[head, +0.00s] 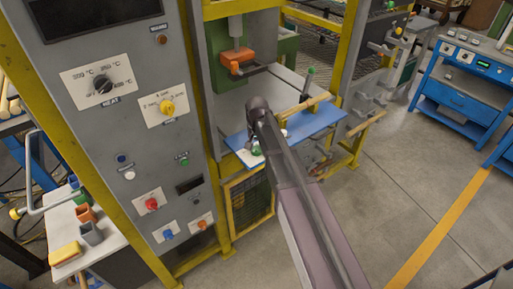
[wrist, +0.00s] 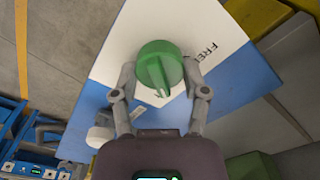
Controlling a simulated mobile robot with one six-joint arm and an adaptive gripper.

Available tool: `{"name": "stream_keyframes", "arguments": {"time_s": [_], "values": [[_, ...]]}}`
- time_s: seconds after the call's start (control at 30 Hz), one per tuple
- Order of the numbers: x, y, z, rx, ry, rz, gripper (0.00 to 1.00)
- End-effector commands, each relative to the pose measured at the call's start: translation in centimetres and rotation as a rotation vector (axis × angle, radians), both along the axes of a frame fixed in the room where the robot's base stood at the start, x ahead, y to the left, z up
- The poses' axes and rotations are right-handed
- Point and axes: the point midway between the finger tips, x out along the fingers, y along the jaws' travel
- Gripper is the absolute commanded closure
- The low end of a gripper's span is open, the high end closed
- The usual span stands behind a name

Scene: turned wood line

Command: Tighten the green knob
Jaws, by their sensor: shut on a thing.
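The green knob (wrist: 160,52) is round with a raised ridge across its face, seen from above in the wrist view. It sits on a white plate (wrist: 118,55) with partly visible lettering that starts "FRE". My gripper (wrist: 160,70) has one finger on each side of the knob and is shut on it. The ridge's narrow end points toward the gripper's palm. In the head view a bit of the green knob (head: 257,151) shows below my gripper (head: 256,143), and my arm hides part of the plate.
The plate lies on a blue panel (head: 325,118), which bears a wooden bar (head: 306,104). A pale knob (wrist: 100,135) stands near my gripper in the wrist view. A grey control cabinet (head: 125,125) stands at left. Open floor (head: 425,190) lies to the right.

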Motion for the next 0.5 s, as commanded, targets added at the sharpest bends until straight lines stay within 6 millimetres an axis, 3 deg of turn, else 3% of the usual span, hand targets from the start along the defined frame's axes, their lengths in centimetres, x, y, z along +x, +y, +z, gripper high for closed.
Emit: {"name": "stream_keyframes", "arguments": {"time_s": [0.5], "values": [[-0.18, -0.08, -0.05, -0.001, 0.003, -0.154, 0.89]]}}
